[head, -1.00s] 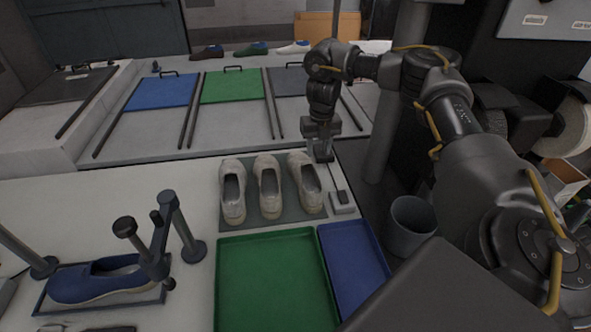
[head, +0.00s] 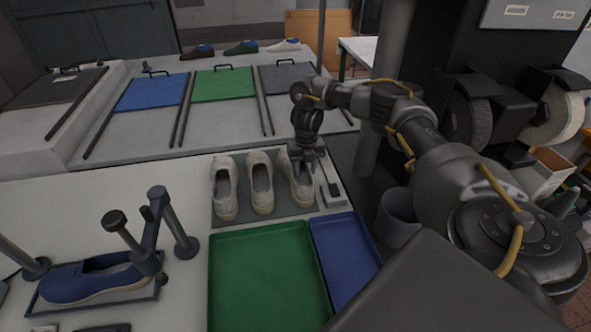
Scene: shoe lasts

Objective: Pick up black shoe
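No clearly black shoe is in view. The darkest is a small dark brown shoe (head: 198,51) at the left of a row on the far ledge. Three whitish-grey shoes stand side by side on a dark grey mat: left (head: 224,190), middle (head: 261,185) and right (head: 296,190). My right gripper (head: 309,165) is down at the far end of the right whitish shoe and hides part of it. Its fingers are small and dark, so I cannot tell whether they are open or touching the shoe. My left gripper is out of view.
A green tray (head: 265,275) and a blue tray (head: 343,255) lie in front of the mat. A blue shoe (head: 95,279) sits in a clamp stand at the left. A grey bin (head: 398,218) stands at the right. Green (head: 241,47) and white (head: 284,45) shoes share the far ledge.

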